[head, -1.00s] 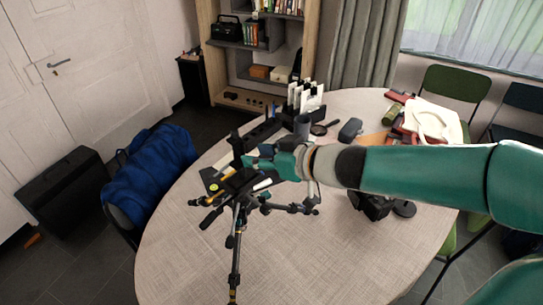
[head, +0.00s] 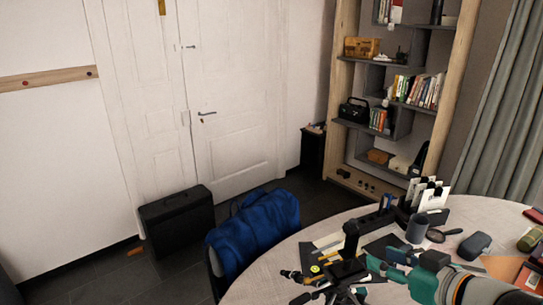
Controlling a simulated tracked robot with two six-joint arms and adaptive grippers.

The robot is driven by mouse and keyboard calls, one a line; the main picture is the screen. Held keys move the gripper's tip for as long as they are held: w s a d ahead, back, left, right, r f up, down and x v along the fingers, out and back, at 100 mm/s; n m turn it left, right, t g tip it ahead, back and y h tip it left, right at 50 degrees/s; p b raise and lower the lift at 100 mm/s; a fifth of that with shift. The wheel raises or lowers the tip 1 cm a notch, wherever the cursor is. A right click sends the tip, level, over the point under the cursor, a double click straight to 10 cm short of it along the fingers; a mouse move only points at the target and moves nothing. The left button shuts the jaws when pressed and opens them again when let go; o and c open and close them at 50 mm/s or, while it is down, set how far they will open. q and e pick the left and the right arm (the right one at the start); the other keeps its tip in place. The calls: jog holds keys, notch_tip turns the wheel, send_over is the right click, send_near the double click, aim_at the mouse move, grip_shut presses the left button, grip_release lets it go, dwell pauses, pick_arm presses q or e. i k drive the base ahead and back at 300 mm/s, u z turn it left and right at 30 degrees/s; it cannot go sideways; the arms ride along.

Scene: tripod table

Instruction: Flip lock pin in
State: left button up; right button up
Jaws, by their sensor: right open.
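The tripod (head: 345,268) stands on the round table at the bottom right of the head view, with its dark head and upright black part showing. Its legs are cut off by the lower edge. A small yellow-green spot shows on its head. I cannot make out the lock pin at this size. My right gripper (head: 381,262) comes in from the lower right, with teal fingers close to the right side of the tripod head. It is open, and I cannot tell whether it touches the tripod. My left gripper is not in view.
The round table (head: 290,262) holds a grey cup (head: 417,228), a magnifying glass (head: 440,236), a dark case (head: 475,246) and a holder with white cards (head: 432,196). A shelf (head: 400,103) stands behind.

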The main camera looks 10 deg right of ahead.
aim_at(307, 281)
jog(key=k, duration=1)
